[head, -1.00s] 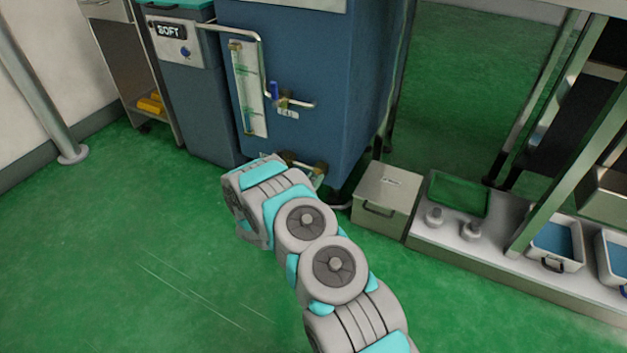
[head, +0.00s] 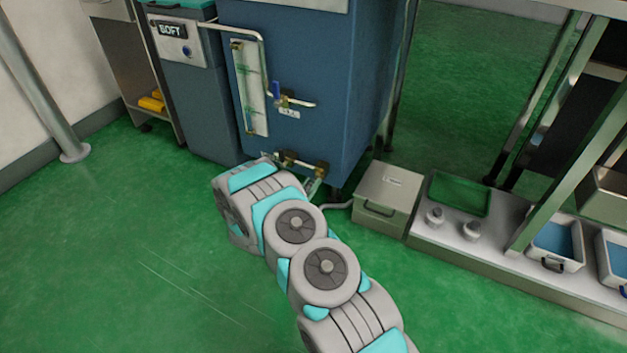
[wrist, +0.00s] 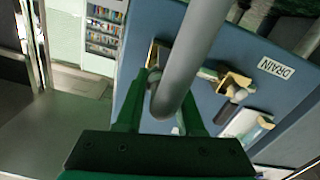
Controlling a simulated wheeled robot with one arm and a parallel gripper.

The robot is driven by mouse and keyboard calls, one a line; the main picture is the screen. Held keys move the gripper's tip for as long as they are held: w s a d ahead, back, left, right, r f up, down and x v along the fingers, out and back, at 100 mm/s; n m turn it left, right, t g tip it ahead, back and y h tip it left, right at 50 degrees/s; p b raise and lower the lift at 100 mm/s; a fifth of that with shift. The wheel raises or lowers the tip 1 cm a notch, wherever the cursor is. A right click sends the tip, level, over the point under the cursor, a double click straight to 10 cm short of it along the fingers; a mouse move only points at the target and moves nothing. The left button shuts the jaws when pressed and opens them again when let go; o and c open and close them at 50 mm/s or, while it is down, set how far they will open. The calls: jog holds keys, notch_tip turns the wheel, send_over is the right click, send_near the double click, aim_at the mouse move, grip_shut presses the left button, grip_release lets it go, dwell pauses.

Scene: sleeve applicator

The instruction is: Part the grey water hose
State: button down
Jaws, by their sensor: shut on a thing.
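The grey water hose (wrist: 196,52) runs from the top of the wrist view down between the green fingers of my gripper (wrist: 166,88), which is shut on it. Its lower part looks rounded between the fingers; I cannot tell whether this is a bend or a free end. A brass fitting (wrist: 158,55) on the blue cabinet shows just left of the hose, and I cannot tell if they touch. A second brass fitting (wrist: 232,82) sits to the right, beside a DRAIN label (wrist: 275,67). In the head view, my arm mostly hides the gripper, and some grey hose (head: 337,206) lies near the floor.
The blue cabinet (head: 310,85) has a gauge and a valve with a blue handle (head: 277,92) on its front. A metal box (head: 386,195) stands to its right, near a low bench (head: 480,255) with trays. The green floor at left is clear.

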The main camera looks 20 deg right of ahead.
jog(key=shift+s+a, duration=0.1)
jog(key=shift+s, duration=0.05)
jog(key=c, duration=0.5)
grip_release()
jog(key=shift+a, duration=0.1)
jog(key=shift+v, duration=3.9)
